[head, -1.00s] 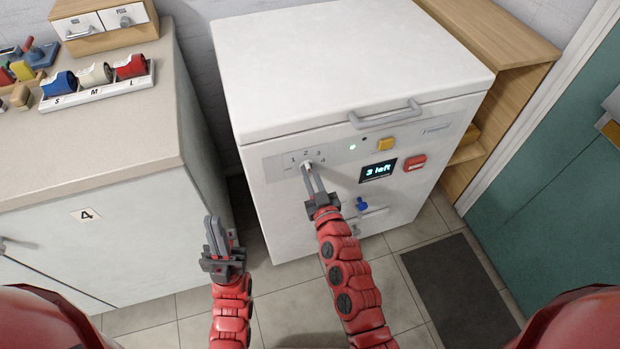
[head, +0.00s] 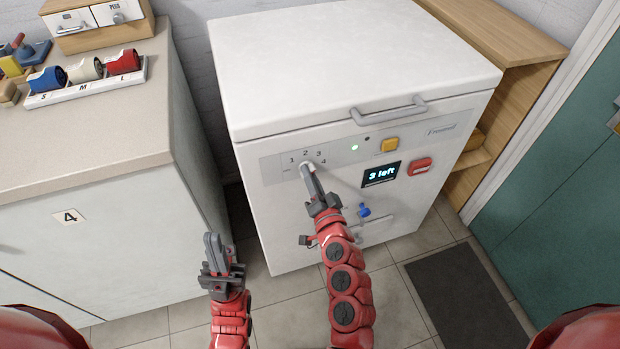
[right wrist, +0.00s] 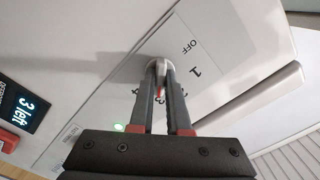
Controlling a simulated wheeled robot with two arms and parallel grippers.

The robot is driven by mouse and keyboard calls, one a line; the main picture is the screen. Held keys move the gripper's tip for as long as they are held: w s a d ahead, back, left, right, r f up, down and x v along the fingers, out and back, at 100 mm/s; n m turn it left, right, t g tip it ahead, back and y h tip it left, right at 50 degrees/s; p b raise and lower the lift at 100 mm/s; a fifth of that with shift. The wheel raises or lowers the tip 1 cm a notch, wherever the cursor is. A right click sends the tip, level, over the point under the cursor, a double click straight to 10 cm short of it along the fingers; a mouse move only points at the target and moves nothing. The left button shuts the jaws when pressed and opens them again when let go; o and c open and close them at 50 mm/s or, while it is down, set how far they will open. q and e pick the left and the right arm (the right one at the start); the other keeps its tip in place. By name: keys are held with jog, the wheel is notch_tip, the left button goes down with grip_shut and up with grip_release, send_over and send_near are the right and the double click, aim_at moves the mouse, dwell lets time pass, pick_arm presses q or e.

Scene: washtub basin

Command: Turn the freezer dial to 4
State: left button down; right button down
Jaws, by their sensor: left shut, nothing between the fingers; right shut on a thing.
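The freezer (head: 330,60) is a white chest with a control strip on its front. The dial (head: 304,166) is a small pale knob at the strip's left, with numbers 1 to 4 around it. My right gripper (head: 308,178) is shut on the dial. In the right wrist view the fingers (right wrist: 158,84) straddle the dial (right wrist: 156,66), and a red mark shows between them. OFF and 1 are clear there; the fingers partly cover other numbers, and I cannot tell which one the mark meets. My left gripper (head: 213,245) is shut and empty, left of the freezer.
A display (head: 381,174) reads "3 left", beside a yellow button (head: 388,145) and a red switch (head: 420,165). A blue tap (head: 363,210) sits below. A counter (head: 90,110) stands left, a wooden shelf (head: 500,50) right. A dark mat (head: 465,285) lies on the floor.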

jog(key=m+b, duration=0.1)
jog(key=m, duration=0.6)
jog(key=shift+m, duration=0.7)
jog(key=c, duration=0.9)
grip_release()
